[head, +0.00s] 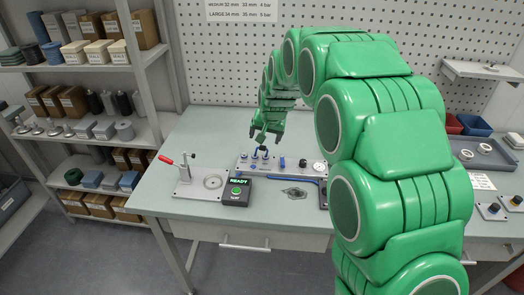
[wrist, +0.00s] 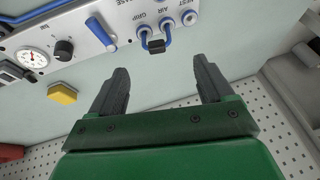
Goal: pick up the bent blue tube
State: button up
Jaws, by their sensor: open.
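A bent blue tube (wrist: 146,38) loops between the GRIP and AIR ports of the white panel (wrist: 110,12) in the wrist view. A black piece (wrist: 157,46) sits at the middle of its bend. In the head view the tube (head: 257,151) shows small at the panel's back left. My gripper (head: 265,136) is just above and behind it. In the wrist view my gripper (wrist: 160,75) is open and empty, its two dark fingers apart. The tube is ahead of the gap between them, not touching either finger.
Another long blue tube (head: 292,180) runs along the panel's front. A pressure gauge (wrist: 32,59) and black knob (wrist: 64,49) are on the panel. A READY box (head: 237,190) and a red-handled clamp (head: 185,173) stand left of it.

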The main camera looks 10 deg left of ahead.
aim_at(263, 146)
jog(key=shift+d+x, duration=0.2)
jog(key=shift+x, duration=3.9)
jog(key=c, duration=1.1)
